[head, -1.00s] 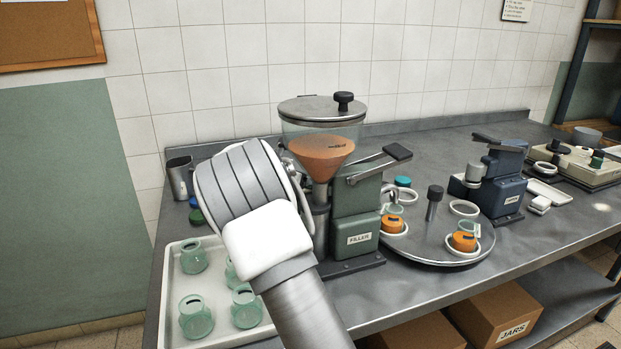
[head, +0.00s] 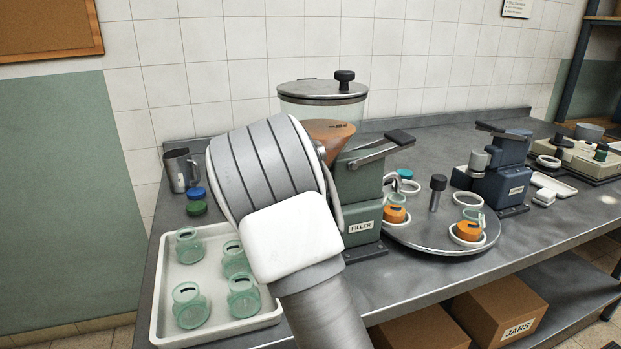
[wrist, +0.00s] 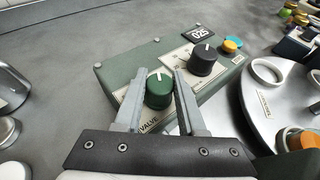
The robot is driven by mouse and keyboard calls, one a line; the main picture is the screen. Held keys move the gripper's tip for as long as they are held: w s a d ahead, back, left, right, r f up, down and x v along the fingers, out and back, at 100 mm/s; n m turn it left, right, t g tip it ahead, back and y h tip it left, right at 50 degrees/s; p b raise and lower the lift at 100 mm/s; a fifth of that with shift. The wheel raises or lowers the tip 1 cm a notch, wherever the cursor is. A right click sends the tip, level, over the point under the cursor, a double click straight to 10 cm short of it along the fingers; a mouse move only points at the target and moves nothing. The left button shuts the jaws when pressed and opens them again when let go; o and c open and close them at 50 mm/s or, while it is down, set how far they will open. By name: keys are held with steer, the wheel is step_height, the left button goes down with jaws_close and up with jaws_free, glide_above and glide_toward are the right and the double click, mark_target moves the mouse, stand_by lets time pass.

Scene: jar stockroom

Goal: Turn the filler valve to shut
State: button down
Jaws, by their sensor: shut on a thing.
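The filler (head: 352,186) stands on the steel bench with a clear hopper of orange filling; my arm covers part of it in the head view. In the wrist view, the green valve knob (wrist: 158,92) sits on the filler's sloped panel beside the word VALVE. Its white pointer line faces away from my gripper, toward the panel's far edge. My gripper (wrist: 157,78) is shut on the valve knob, one finger at each side. In the head view my gripper is hidden behind my own wrist.
The turntable (head: 430,238) with orange-filled jars stands right of the filler. A white tray (head: 228,329) of empty jars lies left. A metal cup (head: 180,172) stands behind the tray.

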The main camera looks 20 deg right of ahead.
steer(key=shift+n+t+y+b, duration=0.5)
steer(key=shift+n+y+b, duration=0.2)
steer(key=shift+b, duration=0.25)
steer(key=shift+r, duration=0.1)
steer(key=c, duration=0.5)
jaws_free()
steer(key=shift+s, duration=0.1)
steer(key=v, duration=0.7)
steer(key=shift+p, duration=0.4)
steer(key=shift+a, duration=0.15)
